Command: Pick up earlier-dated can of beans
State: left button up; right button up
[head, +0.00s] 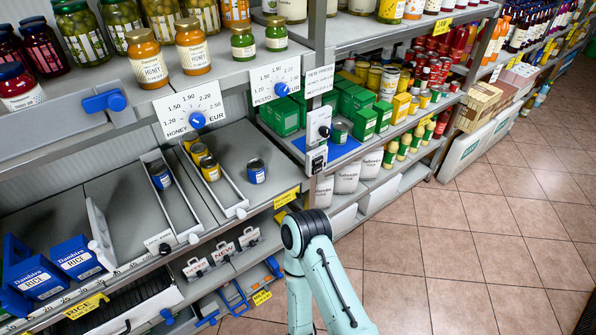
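Several small cans stand on the middle shelf. A blue can (160,176) is in the left part of a metal-walled lane, and yellow cans (210,170) stand in a row in the lane beside it. Another blue can (256,172) stands alone on the bare shelf to the right of the lanes. A green can (340,132) stands on a blue pad by a small white-and-black device. I cannot read the labels or dates, so I cannot tell which cans are beans. Neither gripper is in view; only a pale green arm of mine shows at bottom centre.
Honey and olive jars (148,62) line the upper shelf above a hanging price board (190,108). Blue rice boxes (76,258) stand at the lower left. Green boxes (280,116) are right of the cans. The tiled floor (450,240) at right is clear.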

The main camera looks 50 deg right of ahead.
aim_at(256, 166)
jog(key=z, duration=1.25)
jog(key=i+l, duration=0.15)
jog(key=l+u, duration=0.05)
